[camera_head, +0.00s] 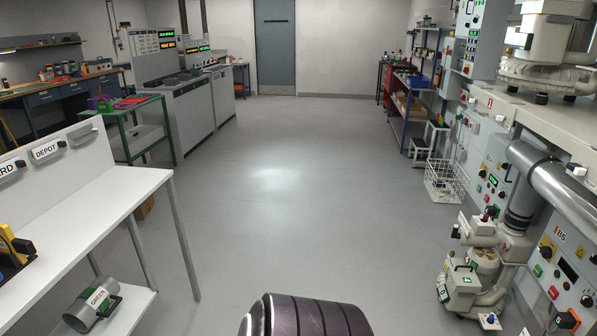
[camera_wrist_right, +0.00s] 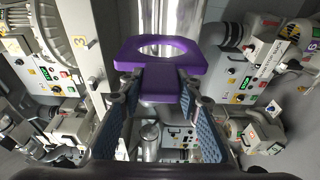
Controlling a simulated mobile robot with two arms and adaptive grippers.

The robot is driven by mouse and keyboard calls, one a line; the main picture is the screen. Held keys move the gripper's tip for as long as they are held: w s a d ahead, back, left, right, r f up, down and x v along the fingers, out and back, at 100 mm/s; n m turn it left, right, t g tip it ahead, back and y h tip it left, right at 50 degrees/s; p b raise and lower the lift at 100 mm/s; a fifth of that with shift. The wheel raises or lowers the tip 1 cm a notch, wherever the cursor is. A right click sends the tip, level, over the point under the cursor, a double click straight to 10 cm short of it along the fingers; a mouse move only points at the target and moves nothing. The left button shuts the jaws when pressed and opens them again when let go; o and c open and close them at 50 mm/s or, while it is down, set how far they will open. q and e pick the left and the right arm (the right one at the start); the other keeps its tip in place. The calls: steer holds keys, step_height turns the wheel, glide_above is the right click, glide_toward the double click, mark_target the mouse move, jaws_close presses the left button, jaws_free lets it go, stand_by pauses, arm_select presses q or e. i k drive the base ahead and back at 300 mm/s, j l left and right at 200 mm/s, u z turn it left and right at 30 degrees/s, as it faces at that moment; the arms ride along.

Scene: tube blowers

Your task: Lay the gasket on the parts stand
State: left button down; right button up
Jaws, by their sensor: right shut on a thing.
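The gasket (camera_wrist_right: 161,54) is a flat purple plate with a round hole and a narrower tab, seen in the right wrist view. My right gripper (camera_wrist_right: 160,90) is shut on its tab and holds it in the air, the ring pointing away from the gripper. Neither gripper shows in the head view, and my left gripper is in neither view. A green-framed stand (camera_head: 122,110) with small parts on top is at the left in the head view. I cannot tell for sure that it is the parts stand.
A white table (camera_head: 105,205) with a DEPOT sign (camera_head: 46,149) is at near left, a GREEN-labelled cylinder (camera_head: 93,304) on its lower shelf. Machinery with pipes (camera_head: 560,190) and control panels lines the right. A wire basket (camera_head: 446,183) is on the floor there. The middle floor (camera_head: 290,200) is clear.

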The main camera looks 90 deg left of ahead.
mark_target(103, 200)
steer(key=j+u, duration=0.1)
steer(key=u, duration=1.8)
steer(key=j+u, duration=0.15)
steer(key=u, duration=0.35)
steer(key=i+j+u, duration=0.1)
steer(key=u, duration=0.35)
steer(key=j+u, duration=0.15)
steer(key=u, duration=0.35)
steer(key=i+u, duration=0.15)
steer(key=u, duration=0.3)
steer(key=i+j+u, duration=0.1)
steer(key=i+u, duration=0.4)
steer(key=u, duration=0.15)
steer(key=i+u, duration=0.35)
steer(key=i+l, duration=0.15)
steer(key=i+u, duration=0.05)
steer(key=i, duration=0.05)
